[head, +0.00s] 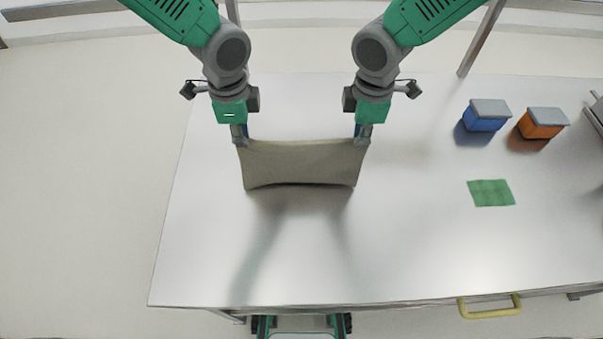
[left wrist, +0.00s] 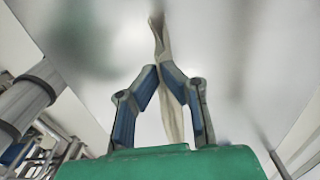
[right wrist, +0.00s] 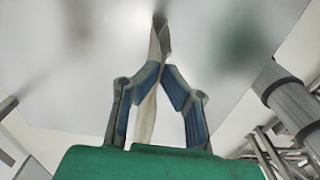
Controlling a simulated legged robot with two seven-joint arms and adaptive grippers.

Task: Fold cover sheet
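The cover sheet (head: 303,164) is a grey-beige cloth stretched between my two grippers over the table, in the head view. Its far edge sags slightly, and there is dark shadow under its near edge. My left gripper (head: 240,139) is shut on its far left corner. In the left wrist view a pale strip of the sheet (left wrist: 173,112) runs between the fingers. My right gripper (head: 362,138) is shut on its far right corner. The sheet's edge (right wrist: 146,115) also runs between the fingers in the right wrist view. Whether any part touches the table cannot be told.
The white table (head: 400,245) is clear around the sheet. To the right stand a blue box (head: 485,122) and an orange box (head: 539,128), both with grey lids. A green square (head: 491,193) lies nearer. A yellow handle (head: 489,309) is at the front edge.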

